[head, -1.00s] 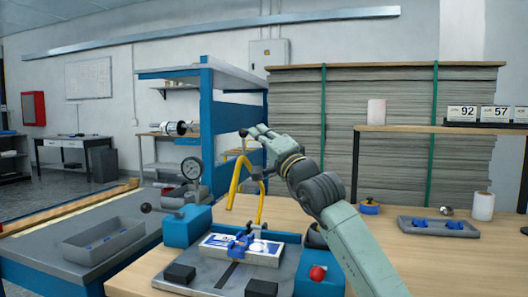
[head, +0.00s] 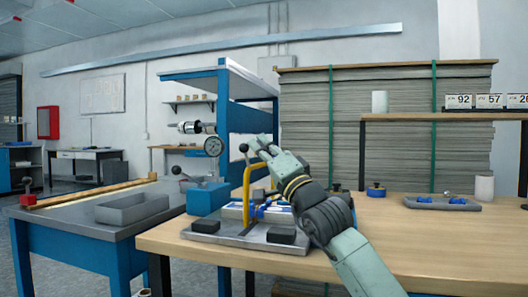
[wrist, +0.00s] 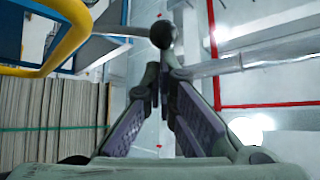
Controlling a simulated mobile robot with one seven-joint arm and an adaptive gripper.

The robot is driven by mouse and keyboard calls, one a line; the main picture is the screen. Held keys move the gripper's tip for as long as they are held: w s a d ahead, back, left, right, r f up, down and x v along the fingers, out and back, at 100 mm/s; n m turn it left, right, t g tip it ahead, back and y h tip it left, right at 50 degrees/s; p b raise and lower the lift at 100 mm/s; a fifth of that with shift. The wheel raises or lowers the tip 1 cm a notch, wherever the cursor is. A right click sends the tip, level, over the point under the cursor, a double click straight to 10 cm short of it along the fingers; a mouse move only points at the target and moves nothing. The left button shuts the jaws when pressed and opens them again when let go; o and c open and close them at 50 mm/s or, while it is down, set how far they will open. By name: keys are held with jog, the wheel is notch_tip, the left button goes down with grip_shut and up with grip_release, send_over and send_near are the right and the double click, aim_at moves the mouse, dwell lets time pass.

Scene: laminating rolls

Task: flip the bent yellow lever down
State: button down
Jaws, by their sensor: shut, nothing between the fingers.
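The bent yellow lever (head: 247,186) stands raised over the small press on the wooden table. Its black ball knob (head: 244,148) is at the top. In the wrist view the yellow lever (wrist: 62,42) curves through the upper left, and a black ball (wrist: 162,33) shows just past my fingertips. My gripper (head: 261,144) is shut and empty, close to the right of the knob in the head view. I cannot tell whether the fingers touch the knob. My arm hides part of the press's right side.
The press base (head: 215,228) carries a white block and dark pads.

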jog(key=shift+s+a+f+n+y+b, duration=0.2)
jog(key=shift+s+f+n+y+b, duration=0.25)
jog(key=shift+s+f+y, duration=0.1)
jog(key=shift+a, duration=0.1)
jog(key=v, duration=1.2)
jog(key=shift+d+r, duration=0.2)
jog(key=shift+d, duration=0.15)
jog(key=shift+h, duration=0.25)
